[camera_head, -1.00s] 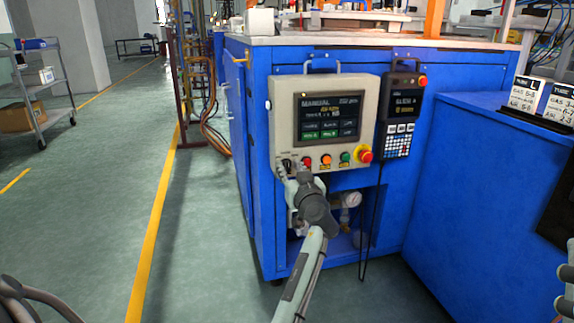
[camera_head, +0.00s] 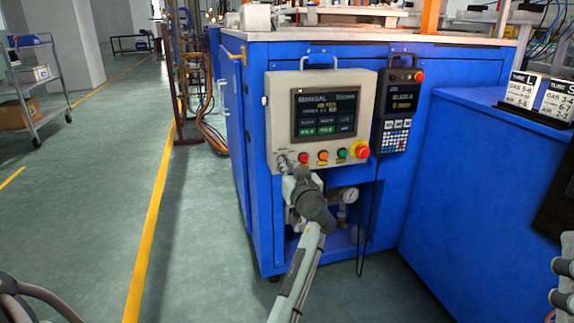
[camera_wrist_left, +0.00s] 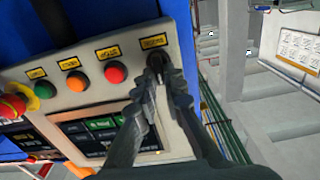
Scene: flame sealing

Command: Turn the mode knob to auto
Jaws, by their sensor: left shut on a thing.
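The grey control panel (camera_head: 345,85) is on the blue cabinet's front, and its screen (camera_head: 324,114) reads "MANUAL". The small dark mode knob (camera_wrist_left: 155,60) is at the end of the button row, below a yellow label (camera_wrist_left: 153,41) in the left wrist view. My left gripper (camera_wrist_left: 165,72) is shut on the knob, one finger on each side, and partly hides it. In the head view my left gripper (camera_head: 286,168) is at the panel's lower left corner. The knob's pointer direction cannot be made out.
Red (camera_wrist_left: 115,72), orange (camera_wrist_left: 77,81) and green (camera_wrist_left: 45,89) buttons sit beside the knob, then a red emergency stop (camera_head: 360,149). A handheld pendant (camera_head: 400,103) hangs to the right with its cable (camera_head: 371,215). A gauge (camera_head: 350,196) sits in the recess below.

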